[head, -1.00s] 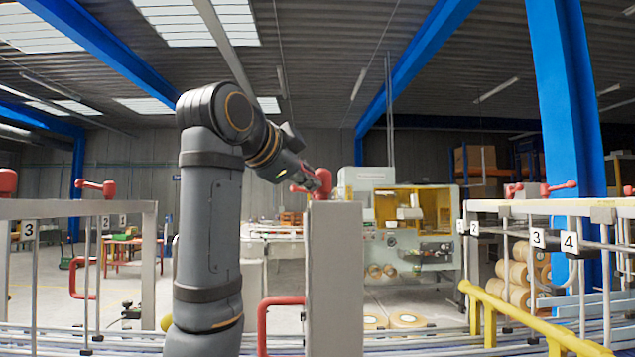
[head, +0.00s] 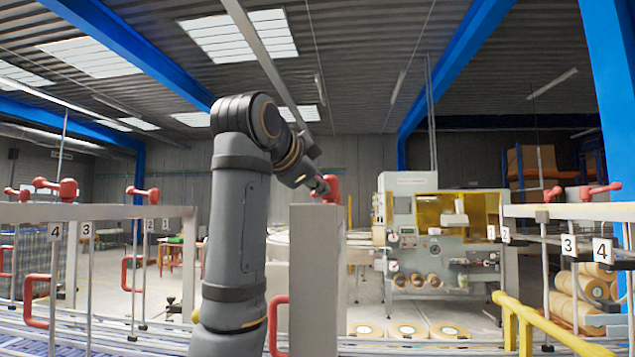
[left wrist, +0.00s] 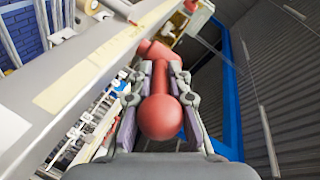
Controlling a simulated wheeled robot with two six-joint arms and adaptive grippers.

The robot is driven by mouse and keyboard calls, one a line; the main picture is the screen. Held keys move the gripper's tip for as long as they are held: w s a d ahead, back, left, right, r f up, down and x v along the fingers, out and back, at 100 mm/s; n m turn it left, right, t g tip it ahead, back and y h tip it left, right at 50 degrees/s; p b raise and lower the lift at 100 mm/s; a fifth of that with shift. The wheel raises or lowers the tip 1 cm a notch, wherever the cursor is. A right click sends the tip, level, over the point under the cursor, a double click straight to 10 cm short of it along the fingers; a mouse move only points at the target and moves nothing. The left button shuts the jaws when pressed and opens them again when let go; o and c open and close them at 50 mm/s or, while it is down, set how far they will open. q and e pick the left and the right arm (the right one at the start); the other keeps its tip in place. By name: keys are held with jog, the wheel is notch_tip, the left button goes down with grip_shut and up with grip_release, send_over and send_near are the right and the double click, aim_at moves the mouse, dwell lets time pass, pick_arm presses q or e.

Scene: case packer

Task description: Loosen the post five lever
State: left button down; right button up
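A red lever (head: 332,186) sits on top of a grey post (head: 315,280) in the middle of the head view; no number plate shows on this post. My left gripper (head: 321,187) is at this lever. In the left wrist view, the red lever (left wrist: 160,118) points its round knob toward the camera, between the two fingers of my left gripper (left wrist: 160,72). The fingers stand on both sides of the handle, with narrow gaps beside it, so they look open around it. My right gripper is not in view.
Other red levers (head: 68,188) sit on the rails at left, with number plates 4, 3, 2 and 1. More levers stand on the right rail (head: 570,211). A yellow guard rail (head: 540,325) is at lower right. A packing machine (head: 435,240) stands behind.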

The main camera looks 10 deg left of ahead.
pick_arm(q)
jog(key=c, duration=1.3)
grip_release()
jog(key=shift+f, duration=0.15)
jog(key=shift+s, duration=0.1)
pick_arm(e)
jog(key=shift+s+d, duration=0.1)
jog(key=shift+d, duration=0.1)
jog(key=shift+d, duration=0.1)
pick_arm(q)
jog(key=v, duration=0.7)
jog(key=shift+s, duration=0.25)
jog(key=shift+w, duration=0.1)
